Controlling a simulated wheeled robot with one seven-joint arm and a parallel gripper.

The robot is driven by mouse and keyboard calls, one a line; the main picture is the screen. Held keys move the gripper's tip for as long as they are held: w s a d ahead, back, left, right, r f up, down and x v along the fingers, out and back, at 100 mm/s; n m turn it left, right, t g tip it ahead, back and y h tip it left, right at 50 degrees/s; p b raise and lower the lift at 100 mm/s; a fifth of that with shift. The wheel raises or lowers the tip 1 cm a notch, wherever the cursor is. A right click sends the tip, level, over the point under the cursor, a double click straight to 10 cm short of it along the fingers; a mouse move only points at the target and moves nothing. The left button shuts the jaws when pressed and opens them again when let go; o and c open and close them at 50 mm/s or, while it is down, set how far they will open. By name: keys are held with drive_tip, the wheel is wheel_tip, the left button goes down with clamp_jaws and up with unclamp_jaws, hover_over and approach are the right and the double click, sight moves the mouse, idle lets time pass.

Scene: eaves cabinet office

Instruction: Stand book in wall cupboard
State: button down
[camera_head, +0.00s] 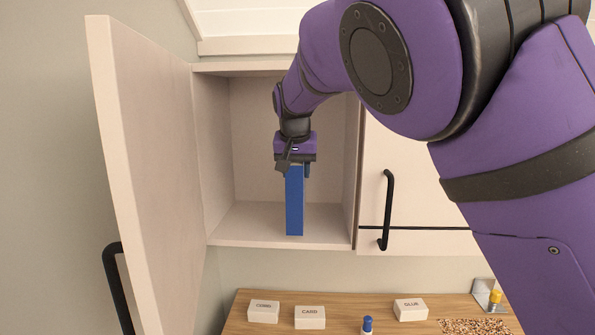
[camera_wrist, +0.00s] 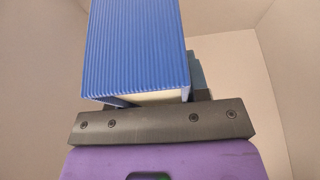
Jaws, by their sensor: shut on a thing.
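A blue book (camera_head: 294,205) is upright at the opening of the wall cupboard (camera_head: 225,225), spine toward the head camera. My gripper (camera_head: 295,170) is shut on its upper part from above. The book's lower end appears at or just above the cupboard floor; I cannot tell whether it touches. In the wrist view the book (camera_wrist: 135,45) shows a ribbed blue cover and a strip of pale page edges, with the gripper (camera_wrist: 160,112) against it. The cupboard door (camera_head: 150,170) stands open to the left. The cupboard's upper right interior is partly hidden by my arm.
A closed cupboard door with a black handle (camera_head: 387,210) is to the right. The cupboard floor beside the book is clear.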

drive_tip(key=w, duration=0.2)
drive_tip(key=w+f, duration=0.1)
drive_tip(key=w, duration=0.1)
drive_tip(key=shift+f, duration=0.2)
idle(0.3)
drive_tip(key=c, duration=0.6)
unclamp_jaws()
drive_tip(key=shift+f, duration=0.2)
drive_tip(key=shift+r, duration=0.1)
approach(294, 195)
drive_tip(key=x, duration=0.6)
